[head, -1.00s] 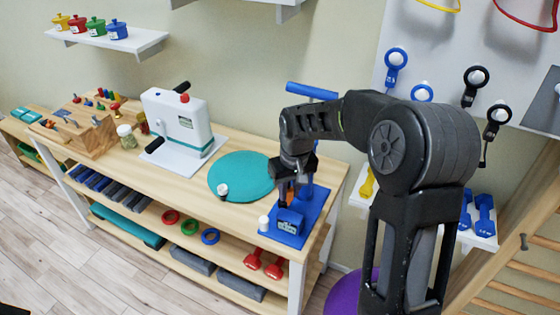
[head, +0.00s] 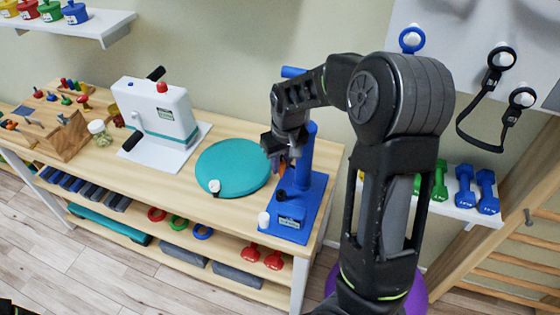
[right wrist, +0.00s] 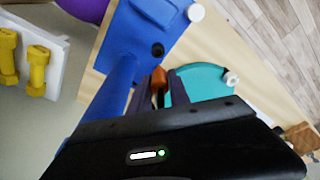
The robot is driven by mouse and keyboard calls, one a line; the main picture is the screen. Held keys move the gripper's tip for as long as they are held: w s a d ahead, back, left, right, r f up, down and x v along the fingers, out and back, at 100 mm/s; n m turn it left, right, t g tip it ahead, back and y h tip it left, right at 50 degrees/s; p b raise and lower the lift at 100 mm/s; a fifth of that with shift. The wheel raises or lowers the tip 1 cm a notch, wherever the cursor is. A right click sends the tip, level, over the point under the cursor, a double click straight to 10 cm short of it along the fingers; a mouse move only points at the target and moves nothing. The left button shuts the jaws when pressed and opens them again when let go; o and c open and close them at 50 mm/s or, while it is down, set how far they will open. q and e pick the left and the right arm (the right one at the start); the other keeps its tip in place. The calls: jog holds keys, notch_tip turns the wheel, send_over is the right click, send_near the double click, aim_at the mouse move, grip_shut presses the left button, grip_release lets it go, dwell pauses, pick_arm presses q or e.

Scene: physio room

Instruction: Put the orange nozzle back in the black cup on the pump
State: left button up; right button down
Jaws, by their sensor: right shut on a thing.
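The blue pump (head: 312,200) stands at the right end of the wooden bench, with an upright post and a flat base. The small black cup (head: 281,194) on its base shows as a dark round opening, also in the right wrist view (right wrist: 157,49). My right gripper (head: 279,150) is shut on the orange nozzle (head: 283,167), beside the post and above the cup. In the right wrist view the nozzle (right wrist: 158,80) shows between the fingers, apart from the cup. The gripper partly hides the nozzle.
A teal disc (head: 232,168) with a small white-and-black item (head: 214,187) lies left of the pump. A white machine (head: 155,112) stands farther left.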

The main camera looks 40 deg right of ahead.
aim_at(281, 175)
jog(key=shift+f+b, duration=1.85)
jog(key=shift+f, duration=0.6)
jog(key=shift+f+b, duration=0.7)
jog(key=shift+f, duration=0.3)
jog(key=shift+f+b, duration=1.15)
jog(key=shift+f, duration=0.3)
jog(key=c, duration=1.1)
grip_release()
jog(key=shift+c, duration=0.2)
jog(key=shift+r, duration=0.1)
jog(key=shift+r+p, duration=2.7)
jog(key=shift+r, duration=0.8)
